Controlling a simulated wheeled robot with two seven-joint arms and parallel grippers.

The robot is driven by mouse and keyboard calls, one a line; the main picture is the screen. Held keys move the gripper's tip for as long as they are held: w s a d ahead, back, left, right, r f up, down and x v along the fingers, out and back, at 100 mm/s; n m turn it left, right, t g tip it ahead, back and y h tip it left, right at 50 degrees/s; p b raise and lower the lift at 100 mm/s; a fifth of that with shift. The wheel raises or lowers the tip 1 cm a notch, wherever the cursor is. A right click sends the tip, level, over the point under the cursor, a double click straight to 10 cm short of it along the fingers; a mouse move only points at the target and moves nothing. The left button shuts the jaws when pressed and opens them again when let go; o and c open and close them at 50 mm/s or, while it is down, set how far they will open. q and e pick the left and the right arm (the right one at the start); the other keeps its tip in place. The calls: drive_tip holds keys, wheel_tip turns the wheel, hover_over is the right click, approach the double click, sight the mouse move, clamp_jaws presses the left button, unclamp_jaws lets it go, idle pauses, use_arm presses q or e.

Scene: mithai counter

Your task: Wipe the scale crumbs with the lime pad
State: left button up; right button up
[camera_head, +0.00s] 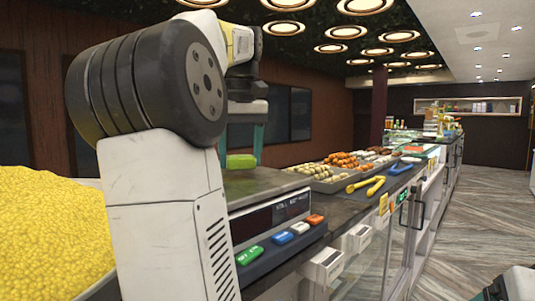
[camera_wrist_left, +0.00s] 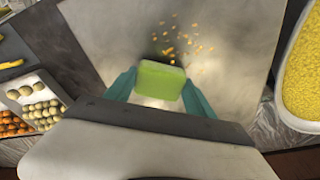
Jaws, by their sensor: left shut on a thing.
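My left gripper (camera_head: 242,150) is shut on the lime pad (camera_head: 241,161) and holds it over the steel scale plate (camera_head: 262,181). The pad also shows in the left wrist view (camera_wrist_left: 159,80), between the two teal fingers. Orange-yellow crumbs (camera_wrist_left: 182,42) lie scattered on the plate, just beyond the pad in that view. I cannot tell whether the pad touches the plate. My arm hides part of the scale in the head view.
The scale's display (camera_head: 271,217) and coloured buttons face the front. A heap of yellow sweets (camera_head: 45,225) fills a pan at the left. Trays of sweets (camera_head: 330,172), yellow tongs (camera_head: 366,184) and blue tongs (camera_head: 400,168) lie further along the counter. The aisle at right is clear.

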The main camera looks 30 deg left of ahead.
use_arm(q)
drive_tip(key=shift+f, duration=0.7)
drive_tip(key=shift+s, duration=0.1)
